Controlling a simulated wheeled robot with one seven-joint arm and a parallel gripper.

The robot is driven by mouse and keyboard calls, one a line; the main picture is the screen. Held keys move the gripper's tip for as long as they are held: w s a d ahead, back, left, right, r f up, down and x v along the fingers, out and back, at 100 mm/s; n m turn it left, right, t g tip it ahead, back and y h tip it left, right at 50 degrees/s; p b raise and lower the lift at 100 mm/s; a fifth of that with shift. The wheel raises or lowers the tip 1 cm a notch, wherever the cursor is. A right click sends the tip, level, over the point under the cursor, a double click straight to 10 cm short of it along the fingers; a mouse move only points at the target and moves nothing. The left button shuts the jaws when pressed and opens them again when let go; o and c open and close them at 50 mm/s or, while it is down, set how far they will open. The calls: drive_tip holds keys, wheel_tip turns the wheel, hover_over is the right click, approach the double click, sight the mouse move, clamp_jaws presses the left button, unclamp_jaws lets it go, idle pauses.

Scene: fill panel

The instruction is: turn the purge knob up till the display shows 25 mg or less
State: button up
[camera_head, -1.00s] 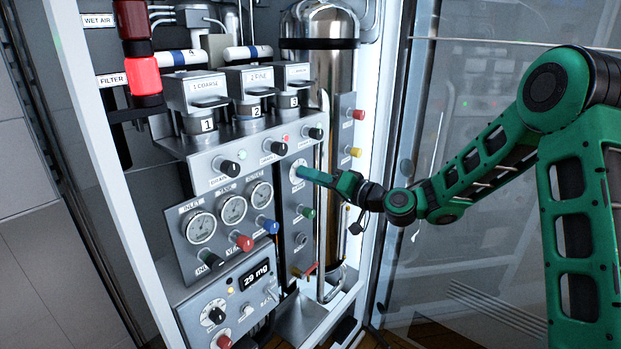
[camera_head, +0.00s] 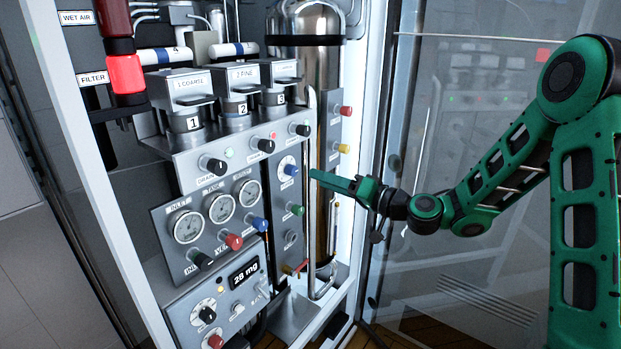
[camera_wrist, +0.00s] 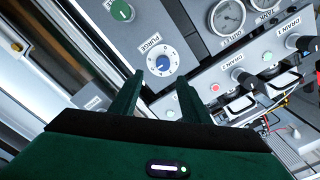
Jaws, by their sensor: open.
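The purge knob (camera_head: 290,170) is blue, on a white round dial on the narrow panel right of the gauges. In the wrist view the purge knob (camera_wrist: 163,58) shows beyond the fingertips, with its label beside it. My gripper (camera_head: 313,175) is open and empty, just right of the knob and apart from it in the head view. In the wrist view my gripper (camera_wrist: 160,82) has its two fingers spread, with the dial showing past the gap. The display (camera_head: 244,272) at the lower left reads 28 mg.
A green knob (camera_head: 296,210) sits below the purge knob. Red (camera_head: 345,110) and yellow (camera_head: 342,148) knobs stand to the right, near the steel cylinder (camera_head: 305,60). Black drain knobs (camera_head: 266,146) stick out at the upper left. A glass door (camera_head: 470,130) stands to the right.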

drive_tip(key=shift+v, duration=1.45)
drive_tip(key=s+d+f+n+g+h, duration=0.1)
drive_tip(key=s+d+f+g+h, duration=0.65)
drive_tip(key=s+d, duration=0.75)
drive_tip(key=s+d+m+g+h, duration=0.2)
drive_tip(key=s+d+m+h, duration=0.1)
drive_tip(key=s+d, duration=0.6)
drive_tip(key=s+d+r+m+g+h, duration=0.1)
drive_tip(key=s+d+m+h, duration=0.2)
drive_tip(key=s, duration=1.3)
drive_tip(key=d+m, duration=0.2)
drive_tip(key=d, duration=0.3)
drive_tip(key=shift+s+d+r+m+g, duration=0.15)
drive_tip(key=shift+d+r+m+g, duration=0.05)
drive_tip(key=shift+d+m+g, duration=0.2)
drive_tip(key=shift+h, duration=0.25)
